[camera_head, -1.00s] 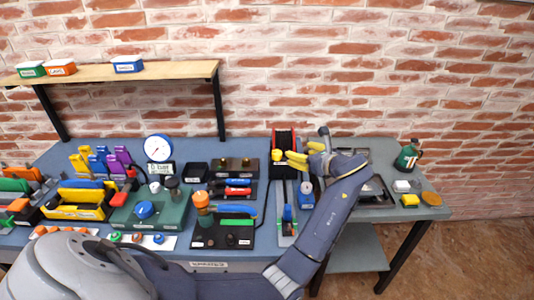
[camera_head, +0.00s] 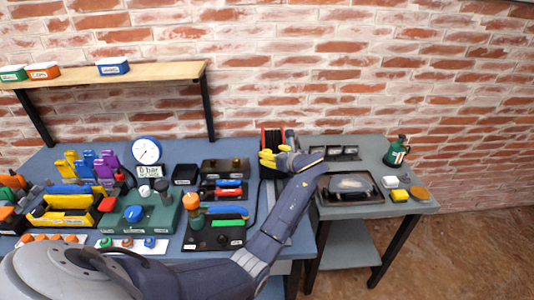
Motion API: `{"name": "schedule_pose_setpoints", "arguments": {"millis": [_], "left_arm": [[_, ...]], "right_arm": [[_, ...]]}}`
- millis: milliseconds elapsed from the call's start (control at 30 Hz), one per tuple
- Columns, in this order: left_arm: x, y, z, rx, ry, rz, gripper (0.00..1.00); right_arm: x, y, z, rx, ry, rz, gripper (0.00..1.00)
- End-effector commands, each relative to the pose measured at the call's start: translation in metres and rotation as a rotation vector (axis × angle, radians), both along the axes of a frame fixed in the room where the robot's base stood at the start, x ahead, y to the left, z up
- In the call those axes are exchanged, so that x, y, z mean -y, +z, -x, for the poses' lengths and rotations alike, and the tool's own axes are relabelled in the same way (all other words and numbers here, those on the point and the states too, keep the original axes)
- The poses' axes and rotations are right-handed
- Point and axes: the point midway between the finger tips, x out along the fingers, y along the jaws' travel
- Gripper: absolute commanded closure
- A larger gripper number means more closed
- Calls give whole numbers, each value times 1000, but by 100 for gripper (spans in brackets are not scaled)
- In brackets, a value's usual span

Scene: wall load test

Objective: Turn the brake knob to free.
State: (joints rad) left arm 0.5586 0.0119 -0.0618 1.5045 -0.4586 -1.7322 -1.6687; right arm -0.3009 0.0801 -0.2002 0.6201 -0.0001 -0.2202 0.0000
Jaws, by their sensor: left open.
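A red and black reel-like unit (camera_head: 272,138) stands at the back of the blue bench, at its right end. My right gripper is not in view.
My left arm crosses the bench's right part. Left of it are a green box with a blue knob (camera_head: 133,214), a gauge (camera_head: 147,151) and a black base with an orange-topped post (camera_head: 191,202). A grey side table (camera_head: 400,205) holds a dark tray (camera_head: 350,196) and a green bottle (camera_head: 396,152).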

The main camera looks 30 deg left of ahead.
Motion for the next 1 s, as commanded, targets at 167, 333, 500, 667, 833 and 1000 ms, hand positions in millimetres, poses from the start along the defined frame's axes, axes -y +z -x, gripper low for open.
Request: {"name": "schedule_pose_setpoints", "arguments": {"millis": [167, 333, 500, 667, 833, 1000], "left_arm": [[-21, -9, -10, 0, 1, -1, 41], [-33, -15, -16, 0, 1, -1, 41], [-38, -18, -19, 1, -1, 1, 41], [-40, -18, -20, 1, -1, 1, 41], [-40, -18, -20, 1, -1, 1, 41], [-40, -18, -20, 1, -1, 1, 57]], "right_arm": [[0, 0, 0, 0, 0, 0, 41], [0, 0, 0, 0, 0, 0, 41], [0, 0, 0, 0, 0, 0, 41], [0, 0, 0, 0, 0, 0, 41], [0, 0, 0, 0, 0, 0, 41], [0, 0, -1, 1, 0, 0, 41]]}}
